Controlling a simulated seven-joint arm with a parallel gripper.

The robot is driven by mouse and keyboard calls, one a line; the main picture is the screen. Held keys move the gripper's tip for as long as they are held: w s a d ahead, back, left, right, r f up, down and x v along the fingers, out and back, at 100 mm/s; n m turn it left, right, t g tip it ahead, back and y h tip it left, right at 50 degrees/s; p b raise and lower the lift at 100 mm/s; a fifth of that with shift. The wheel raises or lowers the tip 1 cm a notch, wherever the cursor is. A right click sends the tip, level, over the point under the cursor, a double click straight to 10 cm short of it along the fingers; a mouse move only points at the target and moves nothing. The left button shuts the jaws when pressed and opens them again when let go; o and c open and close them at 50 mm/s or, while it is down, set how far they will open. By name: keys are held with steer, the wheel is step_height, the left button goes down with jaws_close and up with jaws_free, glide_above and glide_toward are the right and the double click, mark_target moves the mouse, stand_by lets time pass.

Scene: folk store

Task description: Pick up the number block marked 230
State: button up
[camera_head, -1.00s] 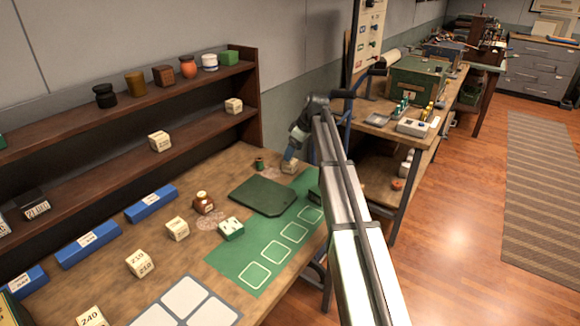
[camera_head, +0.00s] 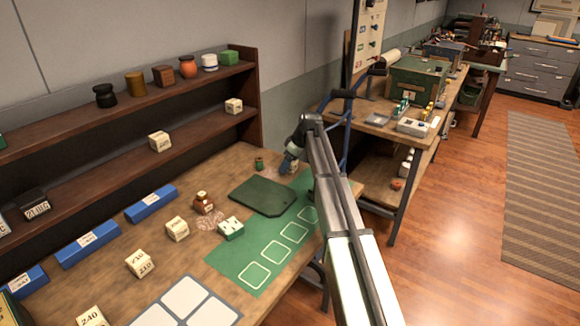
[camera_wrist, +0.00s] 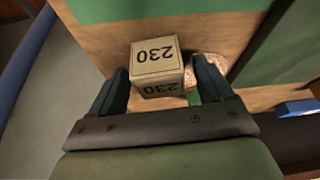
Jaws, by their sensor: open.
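The cream block marked 230 (camera_wrist: 156,58) shows in the wrist view, with the number on two of its faces. It sits on the wooden bench between the fingertips of my gripper (camera_wrist: 162,74). The fingers are apart, one on each side of the block; a gap shows on the right side, and contact on the left is hard to tell. In the head view my gripper (camera_head: 286,166) is at the bench's far right end, and it partly hides the block (camera_head: 294,168) there.
A dark green board (camera_head: 262,197) and a green mat (camera_head: 232,262) with white outlined squares lie nearby. A small green spool (camera_head: 259,163) stands left of my gripper. Other number blocks (camera_head: 139,263) stand further left. A shelf (camera_head: 190,132) runs behind the bench.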

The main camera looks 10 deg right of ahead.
steer(key=shift+c, duration=0.4)
steer(key=c, duration=1)
steer(key=shift+o, duration=0.2)
